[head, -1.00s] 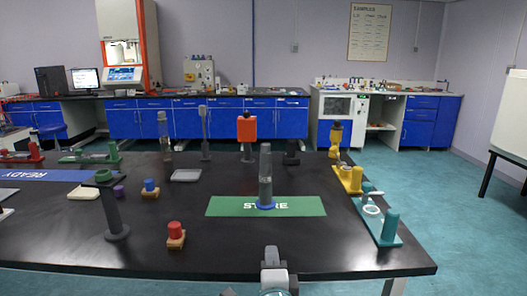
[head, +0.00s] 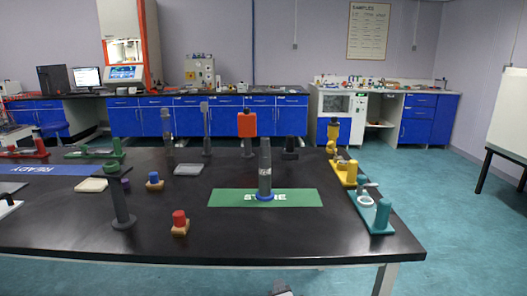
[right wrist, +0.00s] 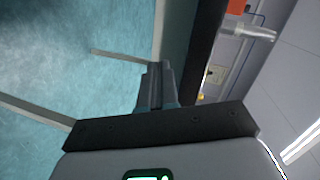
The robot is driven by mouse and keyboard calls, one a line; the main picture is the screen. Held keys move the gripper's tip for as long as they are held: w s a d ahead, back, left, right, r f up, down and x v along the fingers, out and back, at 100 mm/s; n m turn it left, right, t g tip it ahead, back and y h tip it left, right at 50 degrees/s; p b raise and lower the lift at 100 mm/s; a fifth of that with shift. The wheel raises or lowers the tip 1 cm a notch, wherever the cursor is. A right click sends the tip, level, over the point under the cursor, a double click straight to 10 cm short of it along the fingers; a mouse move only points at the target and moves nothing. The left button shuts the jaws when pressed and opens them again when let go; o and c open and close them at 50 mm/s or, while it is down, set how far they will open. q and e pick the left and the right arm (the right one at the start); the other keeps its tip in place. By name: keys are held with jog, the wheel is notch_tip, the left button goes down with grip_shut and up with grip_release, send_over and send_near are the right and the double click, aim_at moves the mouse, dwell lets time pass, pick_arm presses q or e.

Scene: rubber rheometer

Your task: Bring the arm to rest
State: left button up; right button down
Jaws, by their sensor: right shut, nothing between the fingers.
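My right gripper (right wrist: 156,85) is shut and empty in the right wrist view, with floor on one side and the dark table edge on the other. In the head view only a small grey part of my right arm shows at the bottom edge, in front of the table. My left gripper is in neither view. A dark grey cylinder with a blue base ring (head: 265,170) stands upright on the green STORE mat (head: 303,197), apart from my gripper.
The black table (head: 290,235) has a clear front stretch. A dark post stand (head: 121,205), a red-topped block (head: 180,222) and a blue-topped block (head: 154,181) stand on the left. Teal (head: 383,217) and yellow (head: 351,172) fixtures line the right edge.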

jog(key=s+d+f+n+g, duration=0.35)
jog(key=s+f, duration=0.25)
jog(key=f, duration=0.5)
jog(key=s+d+f+n+g, duration=0.25)
jog(key=s+f+g, duration=0.2)
jog(key=f, duration=0.55)
jog(key=s+d+f+n+g+y, duration=0.1)
jog(key=s+f+n+g, duration=0.25)
jog(key=s, duration=0.65)
jog(key=s+d+f+n+g+y, duration=0.1)
jog(key=s+f+n+g, duration=0.3)
jog(key=s, duration=0.6)
notch_tip(320, 180, up, 19)
jog(key=m+p, duration=0.1)
jog(key=p, duration=1.9)
jog(key=shift+w+m+t, duration=0.35)
